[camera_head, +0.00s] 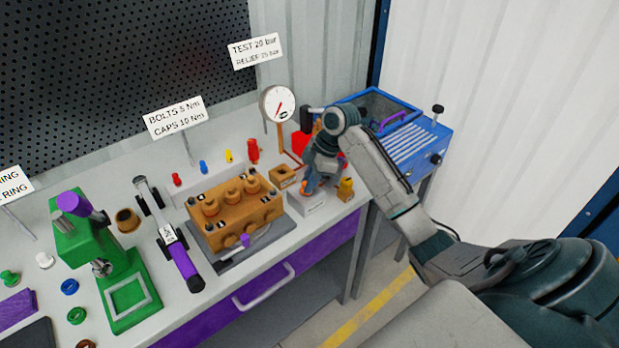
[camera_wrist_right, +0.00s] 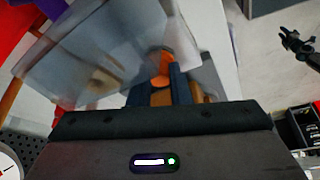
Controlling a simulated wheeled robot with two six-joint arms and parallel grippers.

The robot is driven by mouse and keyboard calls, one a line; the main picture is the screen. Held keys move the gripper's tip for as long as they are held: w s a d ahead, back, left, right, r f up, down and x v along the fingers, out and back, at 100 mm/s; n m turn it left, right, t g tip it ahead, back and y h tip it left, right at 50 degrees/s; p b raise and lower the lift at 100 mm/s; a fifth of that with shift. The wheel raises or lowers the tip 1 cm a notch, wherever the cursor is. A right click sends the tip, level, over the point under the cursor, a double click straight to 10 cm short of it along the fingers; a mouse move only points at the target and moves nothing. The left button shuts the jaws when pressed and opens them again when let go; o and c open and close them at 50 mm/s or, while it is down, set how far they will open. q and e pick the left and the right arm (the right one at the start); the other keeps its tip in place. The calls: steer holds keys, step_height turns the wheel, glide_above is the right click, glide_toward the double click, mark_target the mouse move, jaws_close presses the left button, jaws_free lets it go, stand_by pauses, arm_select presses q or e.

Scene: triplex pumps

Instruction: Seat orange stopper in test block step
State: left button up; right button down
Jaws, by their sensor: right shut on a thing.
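My right gripper (camera_head: 310,185) reaches down at the right end of the bench, over a small light grey block with a label (camera_head: 313,204). In the right wrist view its two dark fingers (camera_wrist_right: 165,88) are shut on a small orange piece, the stopper (camera_wrist_right: 160,82). A bit of orange (camera_head: 305,187) also shows beside the gripper in the head view, low over the block. The fingers hide much of the contact, so I cannot tell whether the stopper is in the step. My left gripper is not recognisable in either view.
A brown holed block (camera_head: 284,176) stands just left of the gripper, and a yellow-brown fitting (camera_head: 346,188) just right. A pressure gauge (camera_head: 278,103) and a blue box (camera_head: 405,135) stand behind. The orange pump (camera_head: 232,208) is farther left.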

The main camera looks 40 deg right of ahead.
steer(key=c, duration=1.3)
jaws_free()
steer(key=shift+f, duration=0.1)
steer(key=shift+c, duration=0.2)
steer(key=v, duration=1.2)
